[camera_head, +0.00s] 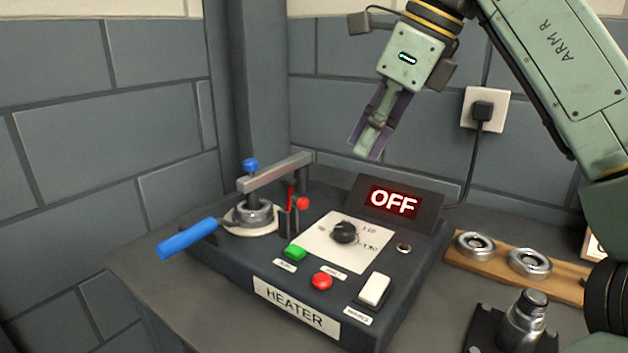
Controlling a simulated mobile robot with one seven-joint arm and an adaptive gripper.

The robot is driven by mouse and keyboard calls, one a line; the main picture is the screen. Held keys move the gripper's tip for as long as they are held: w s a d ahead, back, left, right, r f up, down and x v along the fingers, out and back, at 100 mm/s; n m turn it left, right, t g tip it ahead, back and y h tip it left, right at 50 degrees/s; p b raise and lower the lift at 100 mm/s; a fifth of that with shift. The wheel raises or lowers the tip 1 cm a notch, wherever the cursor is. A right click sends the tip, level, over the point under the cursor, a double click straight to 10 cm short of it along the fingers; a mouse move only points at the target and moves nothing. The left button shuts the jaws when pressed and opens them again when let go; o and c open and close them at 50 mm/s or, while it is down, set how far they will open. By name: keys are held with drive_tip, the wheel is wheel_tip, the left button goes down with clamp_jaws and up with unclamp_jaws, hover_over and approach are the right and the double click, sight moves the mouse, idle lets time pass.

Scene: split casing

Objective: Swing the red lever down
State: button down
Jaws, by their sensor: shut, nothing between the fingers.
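The red lever (293,198) stands at the back left of the heater (297,305), upright beside the metal clamp arm, with a round red knob near its right side. Part of the lever is hidden by the clamp arm (273,172) and a dark bracket. My gripper (367,152) is above and to the right of the lever, over the back of the heater. Its fingers point down and slightly left, are shut and hold nothing. It appears apart from the lever and the heater.
The heater display (393,201) reads OFF. A blue handle (187,239) sticks out at the left. A dial (344,232), a green button (295,252), a red button (321,281) and a white switch (374,289) sit on top. A wooden board (560,283) with metal rings lies right.

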sight(306, 199)
drive_tip(key=shift+f, duration=0.1)
drive_tip(key=x, duration=1)
drive_tip(key=shift+b, duration=0.35)
drive_tip(key=shift+w+a+r+p, duration=0.15)
drive_tip(key=shift+w+a, duration=0.1)
drive_tip(key=shift+a, duration=0.35)
drive_tip(key=shift+w+a+r+p, duration=0.1)
drive_tip(key=shift+w+a+p, duration=0.15)
drive_tip(key=shift+a, duration=0.35)
drive_tip(key=shift+w+a+r+p, duration=0.15)
drive_tip(key=shift+w+a, duration=0.15)
drive_tip(key=shift+a, duration=0.3)
drive_tip(key=shift+w+a+r+p, duration=0.1)
drive_tip(key=shift+w+r+p, duration=0.1)
drive_tip(key=shift+p, duration=0.25)
